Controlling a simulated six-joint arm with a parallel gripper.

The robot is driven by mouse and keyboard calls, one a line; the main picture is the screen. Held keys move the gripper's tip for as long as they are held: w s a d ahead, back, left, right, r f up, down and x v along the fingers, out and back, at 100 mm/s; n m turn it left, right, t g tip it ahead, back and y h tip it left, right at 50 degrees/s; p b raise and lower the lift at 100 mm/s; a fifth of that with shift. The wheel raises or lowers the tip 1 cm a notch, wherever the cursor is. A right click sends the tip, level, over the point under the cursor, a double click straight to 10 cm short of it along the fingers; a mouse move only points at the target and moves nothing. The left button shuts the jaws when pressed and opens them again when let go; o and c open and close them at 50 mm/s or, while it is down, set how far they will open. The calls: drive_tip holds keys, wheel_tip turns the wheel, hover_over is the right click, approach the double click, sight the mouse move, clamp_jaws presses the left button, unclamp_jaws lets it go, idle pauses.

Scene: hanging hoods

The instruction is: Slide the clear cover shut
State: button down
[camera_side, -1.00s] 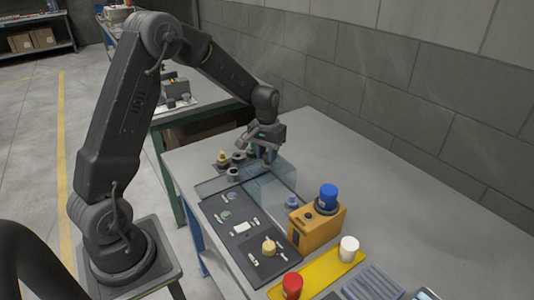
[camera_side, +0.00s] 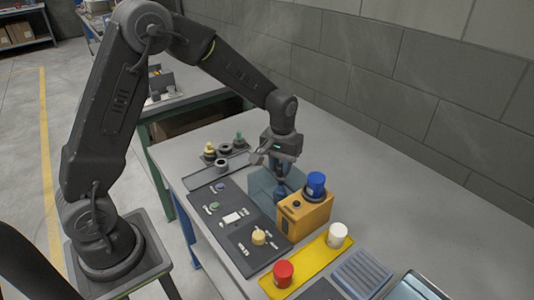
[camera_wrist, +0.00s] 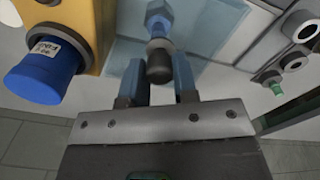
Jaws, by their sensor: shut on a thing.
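The clear cover (camera_side: 262,187) stands on the table behind the dark panel, close against the orange box. It is see-through and its edges are faint. My gripper (camera_side: 280,178) is above it, pointing down beside the orange box. In the wrist view my gripper's two blue fingers (camera_wrist: 159,82) are shut on a dark round knob (camera_wrist: 158,64), which looks like the cover's handle. A blue fitting (camera_wrist: 158,20) shows just beyond the knob. Whether the cover reaches the end of its travel cannot be told.
The orange box (camera_side: 305,216) with a blue cap (camera_side: 316,183) stands close to the right of my gripper. A dark panel (camera_side: 226,218) lies in front. A yellow strip (camera_side: 310,264) bears a red cap (camera_side: 284,273) and a white cap (camera_side: 338,234).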

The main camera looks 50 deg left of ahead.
drive_tip(key=shift+d, duration=0.45)
drive_tip(key=c, duration=0.9)
unclamp_jaws()
drive_tip(key=shift+a+r, duration=0.1)
wheel_tip(320, 180, up, 14)
drive_tip(key=shift+f, duration=0.15)
drive_tip(key=s+r+m+t, duration=0.1)
drive_tip(key=s+t, duration=0.1)
drive_tip(key=s, duration=0.5)
drive_tip(key=s+d+r+m+t, duration=0.1)
drive_tip(key=s+m, duration=0.1)
drive_tip(key=s, duration=0.6)
drive_tip(key=s+d+r+m+t, duration=0.1)
drive_tip(key=s+m+t, duration=0.1)
drive_tip(key=s, duration=0.5)
drive_tip(key=shift+s+d+r+t, duration=0.25)
drive_tip(key=shift+s+r+t, duration=0.05)
drive_tip(key=shift+s+r, duration=0.1)
